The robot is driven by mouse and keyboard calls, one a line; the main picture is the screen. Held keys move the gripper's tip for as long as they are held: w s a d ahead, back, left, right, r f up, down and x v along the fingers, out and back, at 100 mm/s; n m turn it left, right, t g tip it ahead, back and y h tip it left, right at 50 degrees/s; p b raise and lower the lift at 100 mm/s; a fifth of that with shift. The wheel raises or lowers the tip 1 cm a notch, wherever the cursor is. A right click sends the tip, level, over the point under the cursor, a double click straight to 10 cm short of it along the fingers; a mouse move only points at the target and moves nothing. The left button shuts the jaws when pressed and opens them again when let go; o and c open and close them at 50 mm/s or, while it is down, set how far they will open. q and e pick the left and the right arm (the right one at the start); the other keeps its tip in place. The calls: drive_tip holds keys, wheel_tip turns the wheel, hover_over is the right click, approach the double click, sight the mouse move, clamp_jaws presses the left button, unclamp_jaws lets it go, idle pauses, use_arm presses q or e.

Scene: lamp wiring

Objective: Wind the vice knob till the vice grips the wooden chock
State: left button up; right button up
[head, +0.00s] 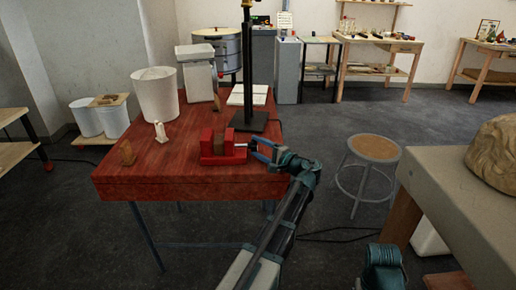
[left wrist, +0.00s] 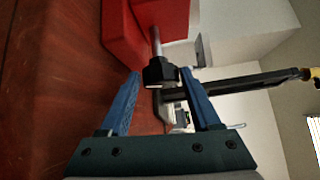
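The red vice (head: 222,150) stands on the red wooden table, with a brown wooden chock (head: 219,143) between its jaws. I cannot tell if the jaws touch the chock. The vice also shows at the top of the left wrist view (left wrist: 160,18). Its metal screw ends in a black knob (left wrist: 160,73). My left gripper (head: 253,148) is at the right side of the vice. Its blue fingers are open, one on each side of the knob, with small gaps showing in the left wrist view (left wrist: 160,78).
The red table (head: 180,178) also carries a small wooden block (head: 127,153), a white figure (head: 161,132), a white bin (head: 156,94) and a black post (head: 247,70). A stool (head: 374,148) stands to the right. A grey-topped bench (head: 450,180) is at the near right.

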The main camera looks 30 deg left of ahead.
use_arm(q)
clamp_jaws()
drive_tip(key=shift+r+m+p, duration=0.25)
drive_tip(key=shift+m+p, duration=0.05)
drive_tip(key=shift+p, duration=0.4)
drive_tip(key=m+g+h+p, duration=0.1)
drive_tip(key=p, duration=0.2)
drive_tip(key=m+g+h+p, duration=0.1)
drive_tip(key=m+h+p, duration=0.1)
drive_tip(key=p, duration=0.2)
drive_tip(key=r+m+g+h+p, duration=0.1)
drive_tip(key=h+p, duration=0.1)
drive_tip(key=p, duration=0.2)
drive_tip(key=shift+w+a+m+g, duration=0.15)
drive_tip(key=shift+w+m+g, duration=0.15)
drive_tip(key=shift+g, duration=0.1)
drive_tip(key=shift+w+m+g+h+p, duration=0.15)
drive_tip(key=shift+m+g+h+p, duration=0.5)
drive_tip(key=shift+h+p, duration=0.35)
drive_tip(key=shift+w+a+m+g+h+p, duration=0.1)
drive_tip(key=shift+m+g+h+p, duration=0.2)
drive_tip(key=shift+g+p, duration=0.3)
drive_tip(key=shift+f+m+g+h, duration=0.1)
drive_tip(key=shift+m+g+h, duration=0.4)
drive_tip(key=shift+g, duration=0.25)
drive_tip(key=shift+a+m+g+h+p, duration=0.1)
drive_tip(key=shift+m+g+h+p, duration=0.25)
drive_tip(key=shift+g, duration=0.25)
